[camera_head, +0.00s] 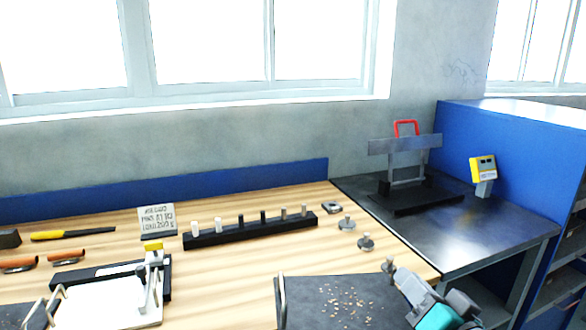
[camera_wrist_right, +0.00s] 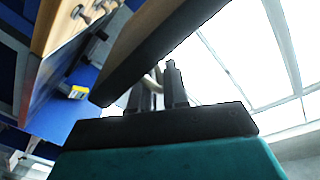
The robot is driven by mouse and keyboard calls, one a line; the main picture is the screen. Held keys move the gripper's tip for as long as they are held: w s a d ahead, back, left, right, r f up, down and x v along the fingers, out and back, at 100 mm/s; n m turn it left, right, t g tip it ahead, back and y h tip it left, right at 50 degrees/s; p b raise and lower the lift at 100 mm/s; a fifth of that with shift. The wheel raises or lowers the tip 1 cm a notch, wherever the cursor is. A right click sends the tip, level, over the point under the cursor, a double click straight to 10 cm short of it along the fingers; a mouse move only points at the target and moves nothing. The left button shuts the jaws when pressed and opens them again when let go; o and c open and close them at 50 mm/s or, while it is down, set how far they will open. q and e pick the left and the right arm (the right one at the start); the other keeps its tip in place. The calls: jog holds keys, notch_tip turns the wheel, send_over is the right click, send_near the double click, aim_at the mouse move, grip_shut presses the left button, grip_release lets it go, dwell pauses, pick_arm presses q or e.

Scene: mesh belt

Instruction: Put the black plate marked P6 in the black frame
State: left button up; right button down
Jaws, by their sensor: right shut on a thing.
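A dark plate (camera_head: 310,288) with pale specks and a metal handle on its left side shows at the bottom of the head view. No P6 mark is readable. My right gripper (camera_head: 402,280) meets its right edge. In the right wrist view the gripper's dark fingers (camera_wrist_right: 158,90) are close together at a slab with a dark side (camera_wrist_right: 165,57), which seems to be this plate; the exact grip is hidden. A black frame-like base (camera_head: 70,279) with a white plate lies at the left; I cannot tell whether it is the named frame. My left gripper is out of view.
A black rack (camera_head: 250,233) with several pegs stands at the back of the wooden bench. Small metal knobs (camera_head: 365,243) stand right of it. A dark metal table (camera_head: 445,237) holds a stand with a red handle (camera_head: 405,123). A blue partition (camera_head: 520,150) borders it.

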jog(key=s+f+m+h, duration=0.1)
jog(key=s+f, duration=0.1)
jog(key=s+f+m+h, duration=0.1)
jog(key=s+f+h, duration=0.1)
jog(key=shift+s+d+t, duration=0.1)
jog(key=shift+s+t, duration=0.05)
jog(key=shift+t, duration=0.15)
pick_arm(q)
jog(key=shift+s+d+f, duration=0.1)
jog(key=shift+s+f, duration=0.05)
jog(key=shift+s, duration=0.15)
pick_arm(e)
jog(key=shift+s+f+m+h, duration=0.4)
jog(key=shift+s+f+h, duration=0.1)
jog(key=shift+s+h, duration=0.25)
jog(key=shift+r, duration=0.1)
